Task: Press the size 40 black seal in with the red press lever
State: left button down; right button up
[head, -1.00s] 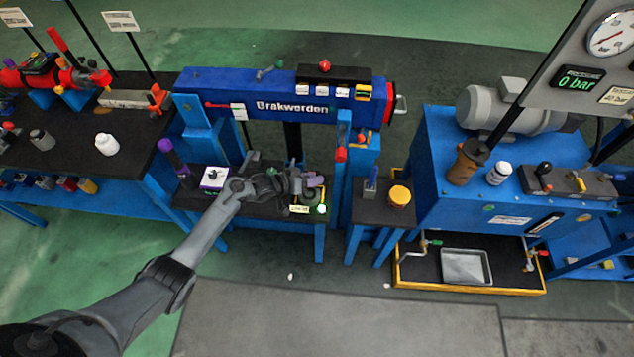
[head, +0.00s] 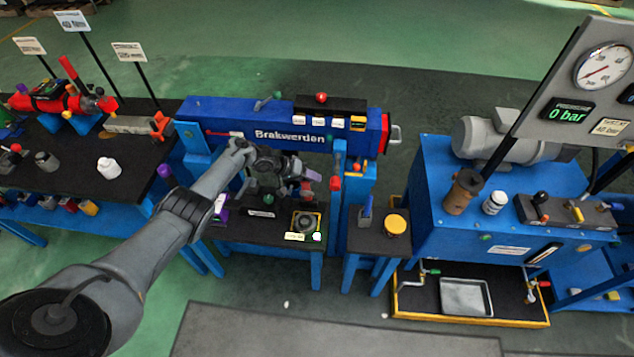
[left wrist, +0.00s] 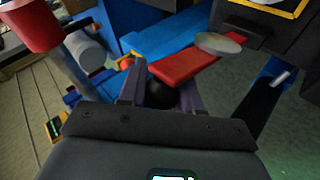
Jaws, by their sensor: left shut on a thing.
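My left gripper (head: 308,186) is above the press bench, right of its middle. In the left wrist view its two fingers (left wrist: 162,92) are closed around a dark round knob (left wrist: 160,97) at the near end of a red bar, the red press lever (left wrist: 188,60). A small red part of the lever (head: 306,190) shows beside the gripper in the head view. Below it, a dark round seat (head: 305,222) lies on a yellow-edged plate on the bench. I cannot make out the black seal or its size marking. My right gripper is not in view.
A blue beam (head: 270,125) stands behind the arm. A red knob (head: 335,183) hangs on a blue post right of the gripper. A small stand (head: 375,238) with a yellow-topped jar (head: 396,225) is farther right. A white bottle (head: 109,168) is on the left table.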

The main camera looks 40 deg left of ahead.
pick_arm(q)
jog(key=shift+w+a, duration=0.2)
jog(key=shift+f, duration=0.1)
jog(key=c, duration=0.8)
grip_release()
jog(key=shift+s+a+r+p, duration=0.1)
jog(key=shift+s+r+p, duration=0.05)
jog(key=shift+r+p, duration=0.25)
jog(key=shift+p+v, duration=2.4)
jog(key=shift+v, duration=2.65)
jog(key=shift+s+f, duration=0.15)
jog(key=shift+f, duration=0.05)
